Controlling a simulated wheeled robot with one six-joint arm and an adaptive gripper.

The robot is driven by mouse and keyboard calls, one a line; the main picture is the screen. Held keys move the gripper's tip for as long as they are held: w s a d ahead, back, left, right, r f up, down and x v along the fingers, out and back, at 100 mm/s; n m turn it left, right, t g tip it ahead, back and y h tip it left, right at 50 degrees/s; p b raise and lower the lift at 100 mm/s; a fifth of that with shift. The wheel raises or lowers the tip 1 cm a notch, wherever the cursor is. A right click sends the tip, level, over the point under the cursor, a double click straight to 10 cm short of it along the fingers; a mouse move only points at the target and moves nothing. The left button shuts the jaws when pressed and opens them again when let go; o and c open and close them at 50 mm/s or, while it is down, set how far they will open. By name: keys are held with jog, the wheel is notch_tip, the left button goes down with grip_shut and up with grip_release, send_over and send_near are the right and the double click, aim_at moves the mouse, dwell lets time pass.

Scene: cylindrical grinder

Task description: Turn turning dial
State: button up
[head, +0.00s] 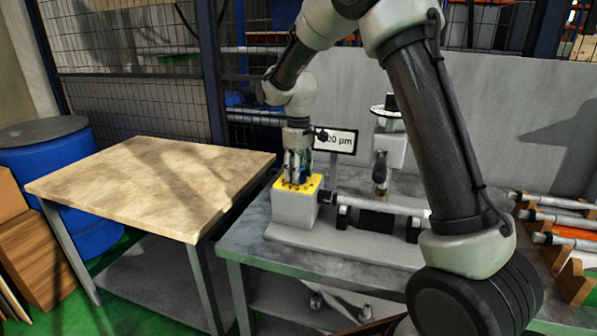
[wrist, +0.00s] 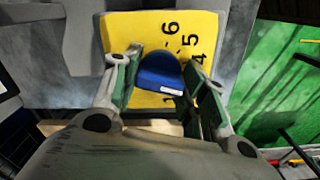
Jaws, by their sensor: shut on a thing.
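The turning dial (wrist: 160,75) is a blue knob with a white mark, on a yellow plate (wrist: 120,30) with black numbers; 4, 5 and 6 can be read. The plate is the top of a grey block (head: 294,211) on the grinder, seen in the head view. My gripper (head: 297,180) points down onto the plate. In the wrist view my gripper (wrist: 160,92) has one finger on each side of the blue dial and is shut on it. The dial's lower part and the other numbers are hidden by my gripper.
The grinder's shaft (head: 380,205) runs right from the block. A display sign (head: 336,140) stands behind it, partly hidden by my arm. A bare wooden table (head: 150,180) is at the left. Several rods (head: 555,218) lie on a rack at the right.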

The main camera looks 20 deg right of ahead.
jog(key=shift+n, duration=0.3)
jog(key=o, duration=1)
jog(key=shift+r, duration=0.15)
notch_tip(320, 180, up, 12)
jog(key=shift+f, duration=0.1)
jog(key=shift+s, duration=0.1)
